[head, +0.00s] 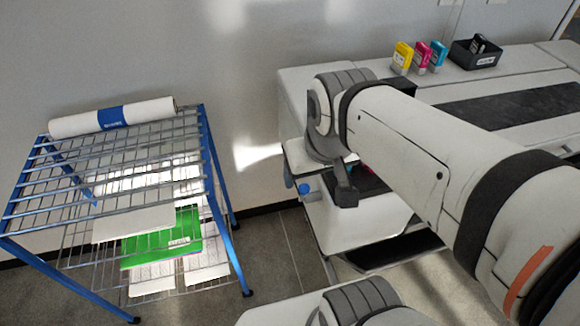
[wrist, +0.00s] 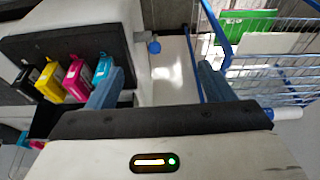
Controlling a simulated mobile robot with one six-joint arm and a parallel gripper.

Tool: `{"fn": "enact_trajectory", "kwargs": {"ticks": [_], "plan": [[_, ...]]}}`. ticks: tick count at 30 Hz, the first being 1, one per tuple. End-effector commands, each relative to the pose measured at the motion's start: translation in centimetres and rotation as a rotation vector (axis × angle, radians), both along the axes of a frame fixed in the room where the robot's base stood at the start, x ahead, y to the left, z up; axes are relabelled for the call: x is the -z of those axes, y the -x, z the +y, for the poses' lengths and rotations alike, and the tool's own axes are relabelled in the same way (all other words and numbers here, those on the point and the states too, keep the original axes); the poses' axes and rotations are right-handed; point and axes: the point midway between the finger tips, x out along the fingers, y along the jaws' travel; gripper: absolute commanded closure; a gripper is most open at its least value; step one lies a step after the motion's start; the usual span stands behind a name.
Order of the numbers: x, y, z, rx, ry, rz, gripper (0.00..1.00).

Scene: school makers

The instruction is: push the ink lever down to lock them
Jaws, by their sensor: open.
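The ink lever shows as a small blue knob (wrist: 154,47) on the side of the printer in the wrist view. The knob is also visible in the head view (head: 304,188), left of my arm. Black (wrist: 27,78), yellow (wrist: 49,82), magenta (wrist: 76,78) and cyan (wrist: 102,72) cartridges sit side by side in the printer's dark bay. My gripper (wrist: 160,70) is open and empty, with its blue fingers spread. In the wrist view the knob appears between the fingers, beyond their tips. I cannot tell the distance. My arm hides much of the bay in the head view.
A blue wire rack (head: 110,165) stands at left with a paper roll (head: 113,117) on top and sheets below. Spare cartridges (head: 420,55) and a black tray (head: 476,55) stand on the printer (head: 510,75). Floor shows between rack and printer.

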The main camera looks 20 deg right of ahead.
Motion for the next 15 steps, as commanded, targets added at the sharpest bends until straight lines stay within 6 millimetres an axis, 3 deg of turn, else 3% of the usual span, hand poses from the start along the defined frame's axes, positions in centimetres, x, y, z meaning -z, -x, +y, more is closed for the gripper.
{"fn": "enact_trajectory", "kwargs": {"ticks": [5,15], "plan": [[0.6,-2.1,0.1,-0.078,0.002,0.078,0.40],[2.7,-8.5,0.5,-0.352,-0.043,0.283,0.68]]}}
